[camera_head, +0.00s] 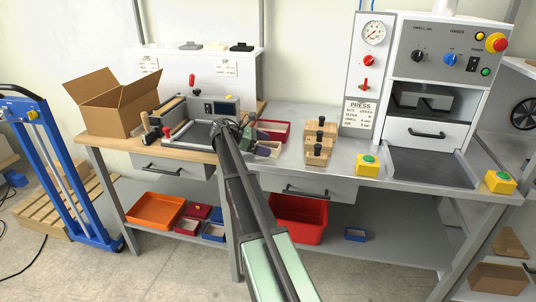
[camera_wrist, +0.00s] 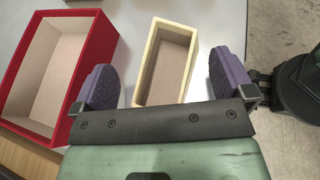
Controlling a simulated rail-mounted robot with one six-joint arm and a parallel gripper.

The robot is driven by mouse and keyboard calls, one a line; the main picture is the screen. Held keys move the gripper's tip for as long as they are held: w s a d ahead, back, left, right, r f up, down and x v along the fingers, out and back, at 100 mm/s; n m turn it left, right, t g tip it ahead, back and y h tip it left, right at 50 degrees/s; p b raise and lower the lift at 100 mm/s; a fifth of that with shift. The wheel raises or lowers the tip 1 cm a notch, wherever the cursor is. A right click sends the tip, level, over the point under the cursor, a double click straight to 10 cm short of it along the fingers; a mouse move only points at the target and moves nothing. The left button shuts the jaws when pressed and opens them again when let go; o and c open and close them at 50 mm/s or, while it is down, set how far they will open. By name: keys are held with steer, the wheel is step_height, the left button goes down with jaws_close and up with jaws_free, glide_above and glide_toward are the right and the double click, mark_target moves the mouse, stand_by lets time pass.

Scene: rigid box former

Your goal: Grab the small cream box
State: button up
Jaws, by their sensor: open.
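The small cream box (camera_wrist: 188,36) is open-topped and empty, with a beige inside. In the wrist view it lies between the two purple finger pads of my gripper (camera_wrist: 166,82), with a gap on each side. Its near end is close to the gripper's dark front plate. I cannot tell how far the fingers are above it or down beside it. In the head view the box (camera_head: 276,149) is on the bench, partly hidden by my gripper (camera_head: 247,138). My gripper is open and holds nothing.
A larger red box (camera_wrist: 104,50) stands close to the left of the cream box in the wrist view. In the head view, wooden blocks (camera_head: 318,150) stand to the right, a cardboard box (camera_head: 115,105) to the left, and a press (camera_head: 440,70) at far right.

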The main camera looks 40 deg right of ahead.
steer(key=c, duration=1.3)
steer(key=shift+r, duration=0.15)
step_height(320, 180, up, 20)
steer(key=p, duration=2)
steer(key=shift+a, duration=0.1)
